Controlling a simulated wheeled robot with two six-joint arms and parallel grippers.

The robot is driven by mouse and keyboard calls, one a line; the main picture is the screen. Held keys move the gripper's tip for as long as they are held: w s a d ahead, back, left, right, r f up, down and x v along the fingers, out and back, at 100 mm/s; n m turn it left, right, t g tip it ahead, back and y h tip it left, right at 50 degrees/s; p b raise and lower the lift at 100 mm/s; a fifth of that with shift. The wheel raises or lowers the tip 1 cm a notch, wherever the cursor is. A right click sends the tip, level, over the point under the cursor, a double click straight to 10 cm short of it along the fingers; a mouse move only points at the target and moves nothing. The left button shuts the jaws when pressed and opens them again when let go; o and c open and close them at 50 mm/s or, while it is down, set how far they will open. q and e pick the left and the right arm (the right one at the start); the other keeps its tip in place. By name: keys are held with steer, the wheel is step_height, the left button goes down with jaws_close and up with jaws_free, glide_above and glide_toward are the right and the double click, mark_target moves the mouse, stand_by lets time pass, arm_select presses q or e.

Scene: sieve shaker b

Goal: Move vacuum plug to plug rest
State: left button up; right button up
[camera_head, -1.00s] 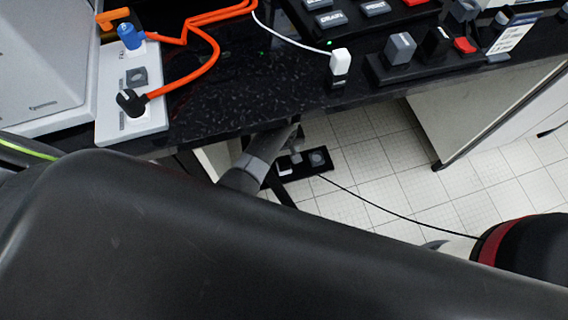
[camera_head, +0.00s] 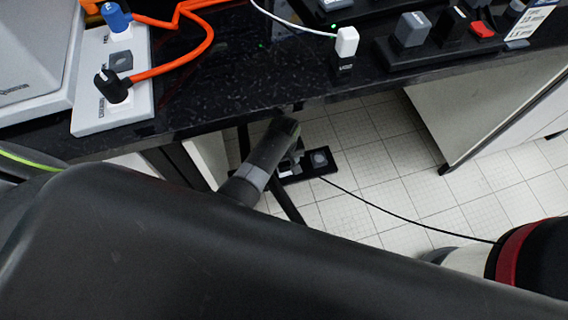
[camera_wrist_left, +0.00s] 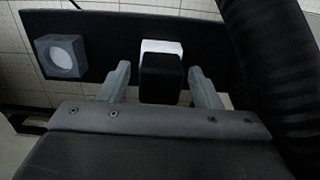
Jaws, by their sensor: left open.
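A low black board (camera_head: 293,178) lies on the floor below the bench edge. It also fills the upper part of the left wrist view (camera_wrist_left: 105,35). A dark block that looks like the vacuum plug (camera_wrist_left: 161,77) stands against a white block (camera_wrist_left: 161,46) on the board. A grey block with a round pale face (camera_wrist_left: 62,57), perhaps the plug rest, is left of it; the head view shows it too (camera_head: 320,158). My left gripper (camera_wrist_left: 160,76) is open, one finger on each side of the dark block. Contact is unclear. My right gripper is not in view.
A thin black cable (camera_head: 400,215) runs over the tiles from the board to a black and red machine (camera_head: 520,248). The dark bench (camera_head: 225,95) overhangs the board's far side. A black leg (camera_head: 245,140) stands close by.

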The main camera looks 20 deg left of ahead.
arm_select(q)
steer(key=shift+p, duration=0.55)
stand_by(0.9)
jaws_close()
stand_by(0.4)
